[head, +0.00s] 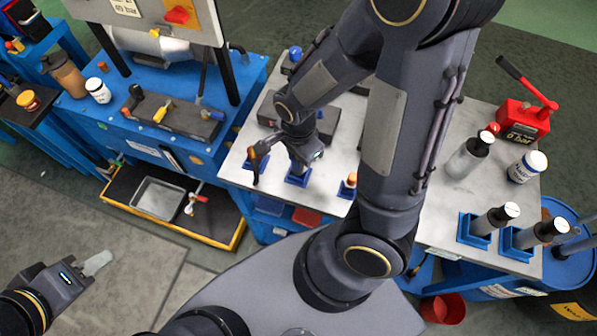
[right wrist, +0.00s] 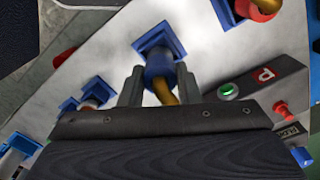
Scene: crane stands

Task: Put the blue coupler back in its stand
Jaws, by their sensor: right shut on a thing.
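My right gripper (head: 303,162) is over the white table, and its fingers (right wrist: 158,88) are shut on the blue coupler (right wrist: 158,68), which has a brass-coloured curved end. The coupler lies in line with a blue square stand (right wrist: 150,36) just beyond it in the right wrist view. The stand also shows below the gripper in the head view (head: 297,180). I cannot tell whether the coupler is seated in the stand or just above it. In the head view the coupler is mostly hidden by the gripper. My left gripper (head: 97,263) is low at the left, away from the table; its opening is unclear.
A red-and-brass coupler (right wrist: 262,6) sits in another blue stand. A grey panel with a green button (right wrist: 229,91) lies beside my right gripper.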

